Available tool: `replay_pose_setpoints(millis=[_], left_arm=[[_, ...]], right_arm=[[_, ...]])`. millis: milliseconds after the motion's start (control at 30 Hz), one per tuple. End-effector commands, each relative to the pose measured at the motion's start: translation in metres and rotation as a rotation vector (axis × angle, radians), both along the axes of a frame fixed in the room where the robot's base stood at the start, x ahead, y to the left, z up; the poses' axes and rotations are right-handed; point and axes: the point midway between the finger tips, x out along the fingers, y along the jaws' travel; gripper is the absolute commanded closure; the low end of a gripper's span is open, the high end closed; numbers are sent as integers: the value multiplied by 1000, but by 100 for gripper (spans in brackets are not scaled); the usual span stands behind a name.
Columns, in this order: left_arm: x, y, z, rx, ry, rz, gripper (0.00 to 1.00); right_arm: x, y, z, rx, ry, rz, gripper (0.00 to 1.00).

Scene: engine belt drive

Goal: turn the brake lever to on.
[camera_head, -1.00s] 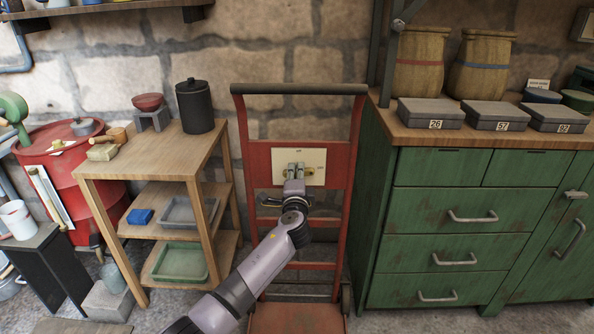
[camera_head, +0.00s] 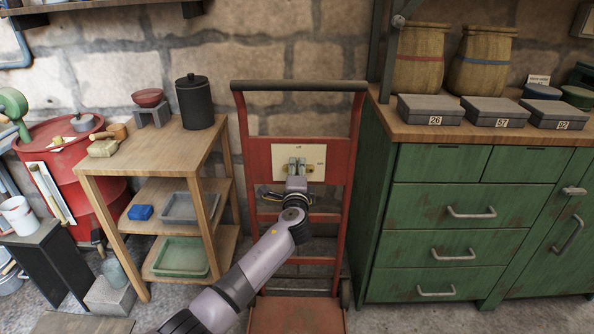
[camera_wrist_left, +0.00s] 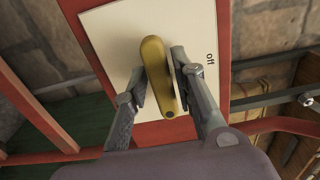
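The brake lever is a brass-yellow handle, large in the left wrist view (camera_wrist_left: 157,75), with its long axis at right angles to the "off" label's direction. It sits on a cream panel (camera_head: 283,152) on a red hand truck (camera_head: 259,160). The panel reads "off" at the top and "on" at the right in the head view. The lever's pivot is hidden. My right gripper is not in view.
A wooden shelf table (camera_head: 160,160) stands left of the hand truck, with a black canister (camera_head: 195,103) on top. A green drawer cabinet (camera_head: 460,190) stands close on the right. The wall is directly behind the hand truck. My left arm fills the space in front.

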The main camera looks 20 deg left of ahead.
Motion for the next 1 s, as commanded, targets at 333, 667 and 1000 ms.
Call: replay_pose_setpoints(millis=[333,667,1000], left_arm=[[0,0,1,-2,-2,1,63],[-21,-6,0,-4,-2,-1,63],[-83,-24,-1,-3,0,-1,63]], right_arm=[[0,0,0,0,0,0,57],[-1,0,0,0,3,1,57],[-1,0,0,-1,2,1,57]])
